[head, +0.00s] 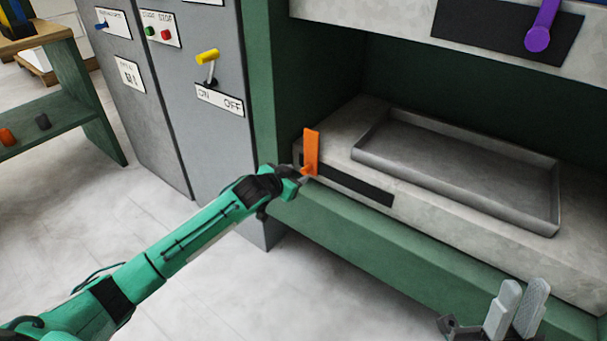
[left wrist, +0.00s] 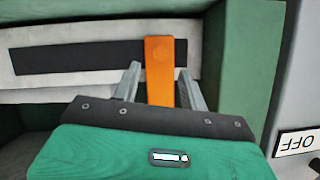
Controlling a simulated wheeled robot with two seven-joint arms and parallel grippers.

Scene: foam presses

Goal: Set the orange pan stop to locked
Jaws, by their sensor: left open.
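The orange pan stop (head: 311,151) is a flat bar standing upright at the left end of a black strip (head: 352,186) on the front of the grey press bed. My left gripper (head: 299,174) is at its lower part. In the left wrist view the orange stop (left wrist: 159,62) lies between the two fingers of my open left gripper (left wrist: 160,78), with gaps visible on both sides. My right gripper (head: 522,300) is at the lower right, with its two fingers apart and empty, away from the stop.
A shallow grey pan (head: 460,165) rests on the press bed. A green beam (head: 400,255) runs below it, and a green post (head: 262,90) stands left of the stop. A purple lever (head: 538,37) hangs above. Grey cabinets with a yellow switch (head: 208,57) stand left.

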